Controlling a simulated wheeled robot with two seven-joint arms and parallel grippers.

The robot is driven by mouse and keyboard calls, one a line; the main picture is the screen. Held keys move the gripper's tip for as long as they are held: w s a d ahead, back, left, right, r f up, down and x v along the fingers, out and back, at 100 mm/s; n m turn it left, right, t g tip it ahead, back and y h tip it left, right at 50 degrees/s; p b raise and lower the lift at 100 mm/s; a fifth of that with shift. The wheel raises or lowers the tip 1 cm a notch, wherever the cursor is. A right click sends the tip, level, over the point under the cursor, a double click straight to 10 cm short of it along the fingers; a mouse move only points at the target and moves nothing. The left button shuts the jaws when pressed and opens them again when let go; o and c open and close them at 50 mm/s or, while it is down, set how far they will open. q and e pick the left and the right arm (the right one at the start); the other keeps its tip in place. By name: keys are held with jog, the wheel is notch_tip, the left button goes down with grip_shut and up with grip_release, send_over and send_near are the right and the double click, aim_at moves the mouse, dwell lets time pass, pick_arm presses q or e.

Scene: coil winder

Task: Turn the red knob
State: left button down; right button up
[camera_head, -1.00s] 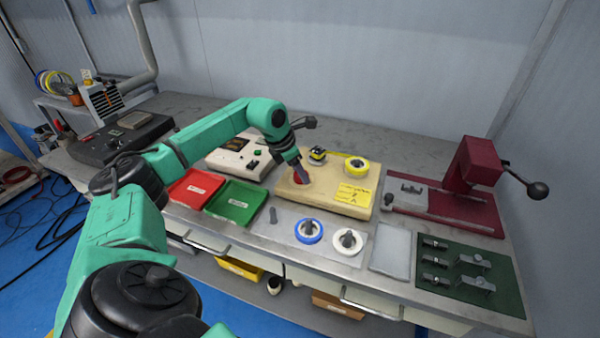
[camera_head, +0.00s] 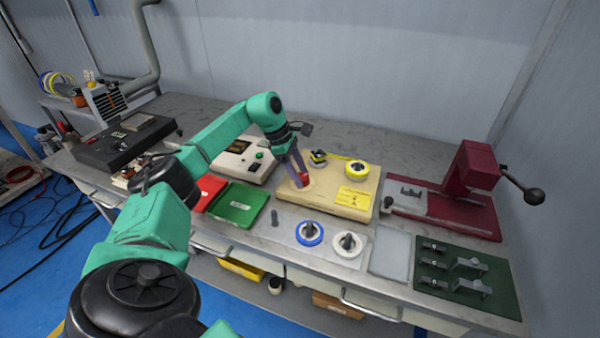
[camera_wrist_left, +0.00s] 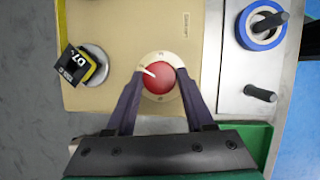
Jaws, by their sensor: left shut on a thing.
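The red knob (camera_wrist_left: 158,78) sits on a pale round dial plate on the beige winder box (camera_head: 334,206). In the left wrist view its white pointer line points to the upper left. My left gripper (camera_wrist_left: 157,76) has its two dark fingers on either side of the knob, shut on it. In the head view the left gripper (camera_head: 301,181) reaches down to the knob (camera_head: 305,177), which is partly hidden by the fingers. My right gripper is not in view.
A black-and-yellow part (camera_head: 318,157) and a yellow spool (camera_head: 357,168) stand on the box. A green tray (camera_head: 238,204), a blue spool (camera_head: 309,233) and a white spool (camera_head: 346,244) lie in front. A dark red press (camera_head: 470,176) stands at the right.

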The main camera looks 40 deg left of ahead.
pick_arm(q)
jog(key=shift+r, duration=0.1)
dwell(0.3)
jog(key=shift+c, duration=1.4)
grip_release()
jog(key=shift+a+r, duration=0.2)
jog(key=shift+r, duration=0.15)
jog(key=v, duration=1.3)
jog(key=shift+a+r, duration=0.2)
jog(key=shift+r, duration=0.15)
